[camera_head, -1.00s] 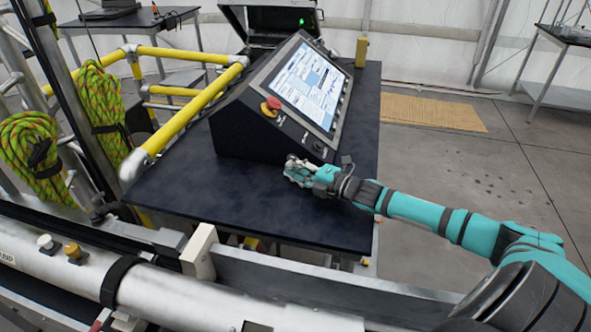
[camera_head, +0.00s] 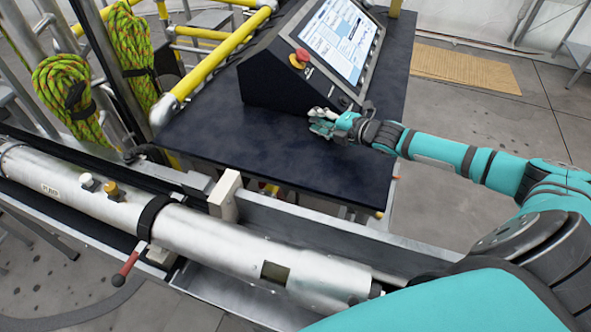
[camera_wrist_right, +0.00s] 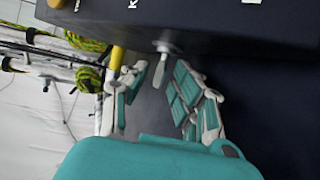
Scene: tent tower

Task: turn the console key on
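The dark console (camera_head: 290,85) stands on a dark table, with a lit screen (camera_head: 342,40) and a red knob (camera_head: 299,58). In the right wrist view a small pale grey key (camera_wrist_right: 163,47) sticks out from the console's dark face (camera_wrist_right: 215,25). My right gripper (camera_head: 322,121) is at the console's lower front edge. In the wrist view its two fingers (camera_wrist_right: 160,88) are apart, one on each side below the key, with nothing clearly held between them. Whether a finger touches the key cannot be told. In the head view the key is too small to make out. My left gripper is out of view.
The dark tabletop (camera_head: 225,135) is clear left of my gripper. Yellow rails (camera_head: 215,65) run along its left side, with coiled green ropes (camera_head: 68,95) beyond. A large silver cylinder (camera_head: 215,245) lies across the front.

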